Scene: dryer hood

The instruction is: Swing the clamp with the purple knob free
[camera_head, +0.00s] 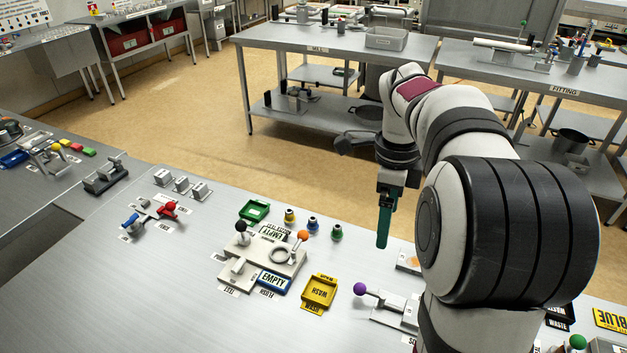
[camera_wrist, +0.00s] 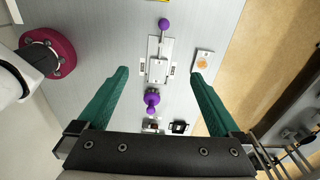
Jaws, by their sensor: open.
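The clamp is a pale flat fitting (camera_head: 395,307) at the right front of the bench, partly hidden by my arm. Its purple knob (camera_head: 360,288) sits at the end of a thin lever pointing left. In the wrist view the plate (camera_wrist: 157,72) lies below my gripper, with a purple knob (camera_wrist: 164,23) on a rod at its far end. A second, larger purple piece (camera_wrist: 152,100) stands at its near end. My gripper (camera_wrist: 160,74) has two green fingers spread wide with nothing between them. In the head view the green fingers (camera_head: 384,225) hang above the bench, apart from the clamp.
A small plate with an orange spot (camera_wrist: 204,62) lies right of the clamp in the wrist view. A yellow tray (camera_head: 319,291) and a grey fixture with orange and black knobs (camera_head: 265,258) stand to the left. The bench's left front is bare.

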